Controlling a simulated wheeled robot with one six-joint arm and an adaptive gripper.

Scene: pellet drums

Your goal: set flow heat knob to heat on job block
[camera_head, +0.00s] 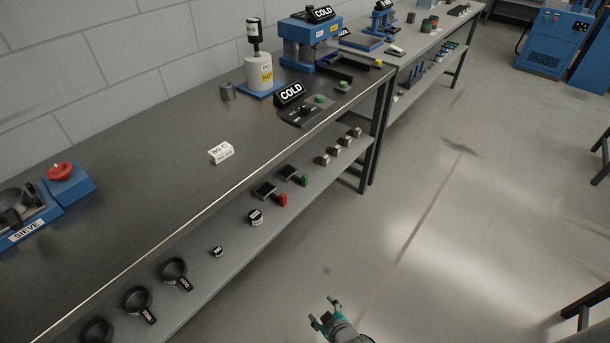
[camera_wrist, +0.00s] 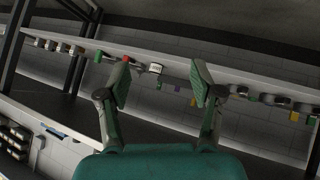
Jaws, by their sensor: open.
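A dark control panel (camera_head: 300,115) with small black knobs lies on the near bench, in front of a black COLD sign (camera_head: 289,94). Which knob is the flow heat one, and where its pointer stands, is too small to read. A white block (camera_head: 220,153), with print that looks like "80 C", stands alone on the bench to the left; I take it for the job block. My gripper (camera_head: 325,309) is open and empty over the floor in front of the bench, apart from the panel and the block. Its two green fingers are spread in the wrist view (camera_wrist: 160,86).
A blue sieve unit (camera_head: 30,225) is at left. The lower shelf (camera_head: 235,235) holds rings and small tools.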

